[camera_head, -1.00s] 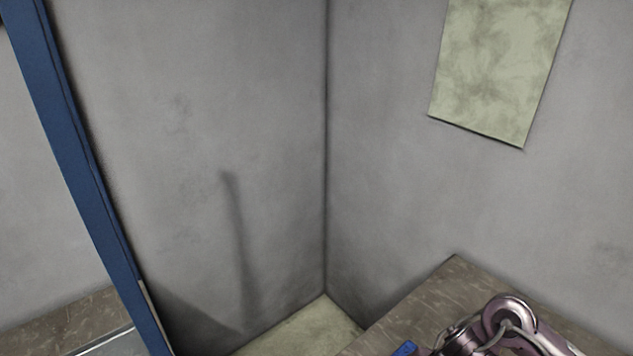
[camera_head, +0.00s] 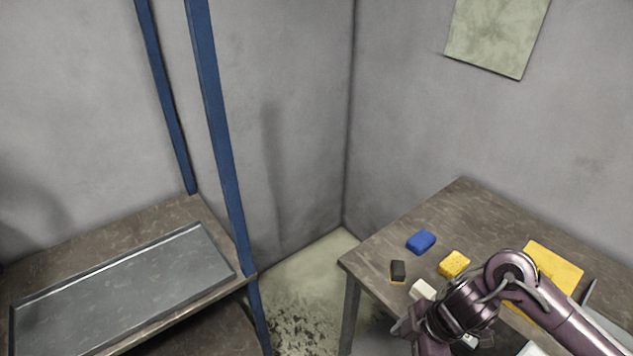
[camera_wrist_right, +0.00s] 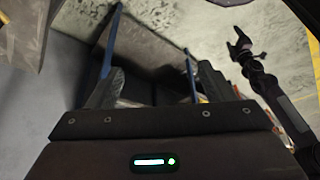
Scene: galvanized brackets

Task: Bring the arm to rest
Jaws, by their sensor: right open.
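My right arm (camera_head: 535,290) comes in from the lower right of the head view, bent over the table. Its gripper end is not clearly visible there. In the right wrist view my right gripper (camera_wrist_right: 157,88) is open, with a gap between its two grey fingers and nothing held. A dark jointed arm ending in a small claw (camera_wrist_right: 240,47) shows at the right of that view. It looks like my left arm, but its jaw state is too small to tell. No left arm shows in the head view.
A brown table (camera_head: 463,208) holds a blue block (camera_head: 421,242), a yellow block (camera_head: 454,264), a dark block (camera_head: 398,271), a white block (camera_head: 423,290) and a yellow sheet (camera_head: 556,268). A shelf with a metal tray (camera_head: 130,285) and blue posts (camera_head: 222,140) stands left. Floor shows between them.

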